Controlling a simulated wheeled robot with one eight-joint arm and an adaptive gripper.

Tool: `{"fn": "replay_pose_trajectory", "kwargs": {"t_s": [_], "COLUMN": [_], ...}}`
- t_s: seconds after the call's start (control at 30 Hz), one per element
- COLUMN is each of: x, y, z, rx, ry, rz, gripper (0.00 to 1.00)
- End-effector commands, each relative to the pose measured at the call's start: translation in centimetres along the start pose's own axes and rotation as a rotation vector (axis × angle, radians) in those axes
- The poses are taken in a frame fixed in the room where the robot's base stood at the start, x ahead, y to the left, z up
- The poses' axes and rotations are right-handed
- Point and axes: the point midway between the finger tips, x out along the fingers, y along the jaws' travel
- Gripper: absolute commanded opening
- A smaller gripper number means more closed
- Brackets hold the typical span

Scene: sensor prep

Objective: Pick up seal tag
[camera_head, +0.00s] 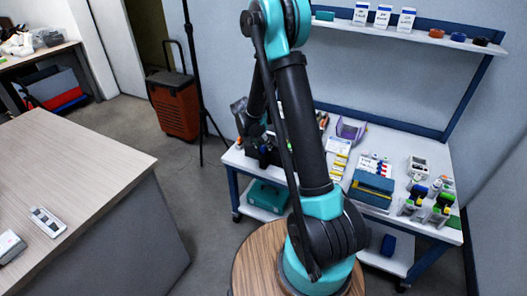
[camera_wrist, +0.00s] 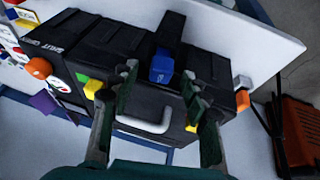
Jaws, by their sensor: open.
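In the wrist view a black case (camera_wrist: 85,45) with a grey handle (camera_wrist: 145,124) stands on the white worktop. A small blue tag-like piece (camera_wrist: 162,66) sits on the case near its middle; it may be the seal tag, but I cannot tell for sure. Small green and yellow pieces (camera_wrist: 92,88) show beside the fingers. My gripper (camera_wrist: 158,84) is open, its two fingers apart in front of the case, with the blue piece seen between and beyond the fingertips. Nothing is held. In the head view my arm hides part of the case.
The white worktop (camera_head: 405,150) bears a blue box (camera_head: 372,188), bottles (camera_head: 440,205) and a meter (camera_head: 418,165). An orange and a white round piece (camera_wrist: 40,68) lie left of the gripper. A red-brown wheeled case (camera_head: 173,105) and a black stand are behind.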

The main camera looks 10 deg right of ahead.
Motion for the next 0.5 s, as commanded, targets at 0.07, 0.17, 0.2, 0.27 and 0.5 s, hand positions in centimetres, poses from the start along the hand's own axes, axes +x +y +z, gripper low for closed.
{"fn": "replay_pose_trajectory", "kwargs": {"t_s": [0.07,0.17,0.2,0.27,0.5], "x": [-0.01,-0.02,-0.02,-0.03,-0.03], "y": [0.0,0.0,0.0,0.0,-0.01], "z": [0.0,-0.01,-0.01,-0.01,-0.01], "rx": [0.0,0.0,0.0,0.0,0.0], "ry": [0.0,0.0,0.0,0.0,0.0], "rz": [0.0,0.0,0.0,0.0,0.0], "gripper": [0.45,0.33,0.28,0.2,0.08]}}
